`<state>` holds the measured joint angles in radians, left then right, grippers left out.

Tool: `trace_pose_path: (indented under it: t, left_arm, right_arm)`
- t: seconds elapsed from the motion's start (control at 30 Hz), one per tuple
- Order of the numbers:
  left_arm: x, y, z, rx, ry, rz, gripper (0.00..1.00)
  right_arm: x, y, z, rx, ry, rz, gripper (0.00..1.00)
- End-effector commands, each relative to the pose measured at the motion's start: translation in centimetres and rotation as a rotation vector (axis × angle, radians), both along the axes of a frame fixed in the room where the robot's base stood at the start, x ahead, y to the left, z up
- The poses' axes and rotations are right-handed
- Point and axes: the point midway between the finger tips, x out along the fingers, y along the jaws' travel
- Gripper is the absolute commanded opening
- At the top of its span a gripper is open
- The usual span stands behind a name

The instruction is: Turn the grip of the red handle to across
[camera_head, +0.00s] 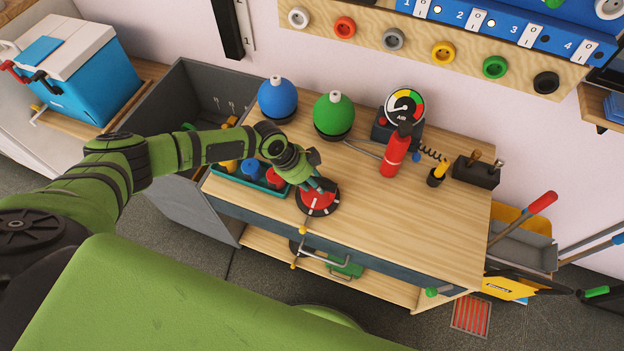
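A round red handle (309,206) with a dark rim and pale marks sits near the front edge of the wooden worktop. My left gripper (321,186) reaches down over it from the upper left, with its fingertips at or just above the handle's upper part. The gripper hides part of the handle and its grip, so I cannot tell which way the grip points. The fingers are too small and overlapped to show whether they are open, shut or touching. My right gripper is not in view.
Beside the handle is a teal tray (236,181) with small colored items. Blue (277,99) and green (333,114) balls stand behind. A gauge (404,106) and red cylinder (394,157) stand to the right. The worktop's right front (420,240) is clear.

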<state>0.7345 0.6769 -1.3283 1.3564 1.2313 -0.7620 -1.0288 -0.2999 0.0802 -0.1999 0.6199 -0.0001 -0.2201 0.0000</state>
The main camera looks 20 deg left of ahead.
Motion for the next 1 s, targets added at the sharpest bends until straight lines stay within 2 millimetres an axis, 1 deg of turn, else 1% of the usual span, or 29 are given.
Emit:
trace_pose_path:
  t: [0.27, 0.5, 0.7, 1.0]
  left_arm:
    - [-0.4, -0.4, 0.5, -0.002, 0.004, 0.147, 0.07]
    - [-0.7, -0.7, 0.6, -0.001, 0.004, 0.364, 0.07]
    - [-0.8, -1.0, 0.5, -0.002, 0.006, 0.557, 0.07]
    - [-0.8, -1.6, 0.3, -0.002, 0.005, 0.843, 0.07]
  right_arm:
    - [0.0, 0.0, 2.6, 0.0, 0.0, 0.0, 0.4]
    - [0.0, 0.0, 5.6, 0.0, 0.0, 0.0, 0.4]
    - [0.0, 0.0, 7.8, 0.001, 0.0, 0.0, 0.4]
    - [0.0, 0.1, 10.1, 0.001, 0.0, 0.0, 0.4]
